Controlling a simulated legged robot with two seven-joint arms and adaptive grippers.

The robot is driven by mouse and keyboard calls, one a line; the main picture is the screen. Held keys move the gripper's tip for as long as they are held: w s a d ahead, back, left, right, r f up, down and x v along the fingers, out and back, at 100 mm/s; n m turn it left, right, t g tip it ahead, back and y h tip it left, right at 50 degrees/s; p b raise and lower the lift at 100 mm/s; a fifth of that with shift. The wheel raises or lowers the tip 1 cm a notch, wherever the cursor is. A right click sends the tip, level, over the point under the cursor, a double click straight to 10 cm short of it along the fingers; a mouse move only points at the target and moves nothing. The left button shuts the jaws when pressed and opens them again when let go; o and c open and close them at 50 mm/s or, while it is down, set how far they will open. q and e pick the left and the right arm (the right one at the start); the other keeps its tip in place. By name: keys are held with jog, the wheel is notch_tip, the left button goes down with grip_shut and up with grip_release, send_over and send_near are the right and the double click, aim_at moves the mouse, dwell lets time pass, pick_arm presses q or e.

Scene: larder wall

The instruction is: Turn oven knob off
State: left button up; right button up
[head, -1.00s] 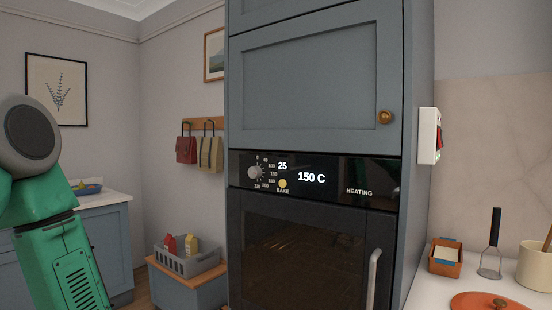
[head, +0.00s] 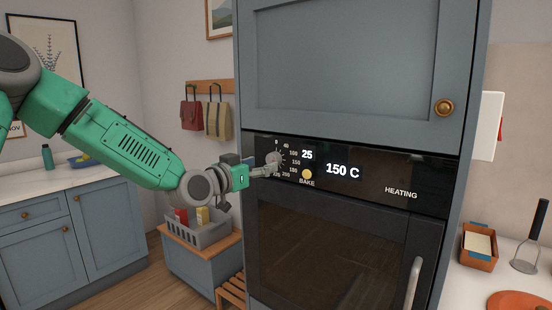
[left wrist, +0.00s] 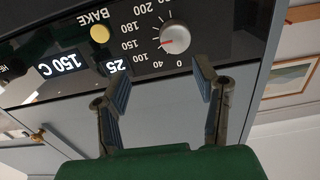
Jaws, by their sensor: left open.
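The oven knob (left wrist: 175,38) is a round grey dial with a red mark pointing close to 150 on its printed scale. In the head view the knob (head: 274,158) is partly hidden by my left gripper. The black oven panel (head: 400,178) reads 25, 150 C, BAKE and HEATING. My left gripper (head: 267,168) reaches in from the left, right at the knob in the head view. In the left wrist view the open fingers (left wrist: 161,70) are empty, and the knob lies beyond their tips, towards the right finger. My right gripper is not in view.
A yellow button (head: 306,174) sits right of the knob. The oven door (head: 330,250) with its handle (head: 413,284) is below, a blue cupboard door (head: 350,70) above. A grey basket (head: 200,232) stands on a low cabinet left of the oven.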

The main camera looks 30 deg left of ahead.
aim_at(269, 161)
pick_arm(q)
jog(key=w, duration=0.3)
jog(key=shift+w+a+f, duration=0.15)
jog(key=shift+w+a, duration=0.2)
jog(key=shift+w, duration=0.05)
jog(key=w+a, duration=0.3)
jog(key=shift+f+p, duration=0.35)
jog(key=shift+w+d, duration=0.1)
jog(key=shift+d, duration=0.2)
jog(key=shift+w+d+r, duration=0.1)
jog(key=shift+d, duration=0.4)
jog(key=shift+w+d+r, duration=0.1)
jog(key=shift+d, duration=0.35)
jog(key=shift+d+r, duration=0.1)
jog(key=shift+d, duration=0.25)
jog(key=c, duration=1)
jog(key=shift+a, duration=0.3)
jog(key=shift+c, duration=0.7)
jog(key=shift+a+f, duration=0.35)
jog(key=shift+a, duration=0.3)
jog(key=shift+s+d, duration=0.1)
jog(key=shift+d, duration=0.35)
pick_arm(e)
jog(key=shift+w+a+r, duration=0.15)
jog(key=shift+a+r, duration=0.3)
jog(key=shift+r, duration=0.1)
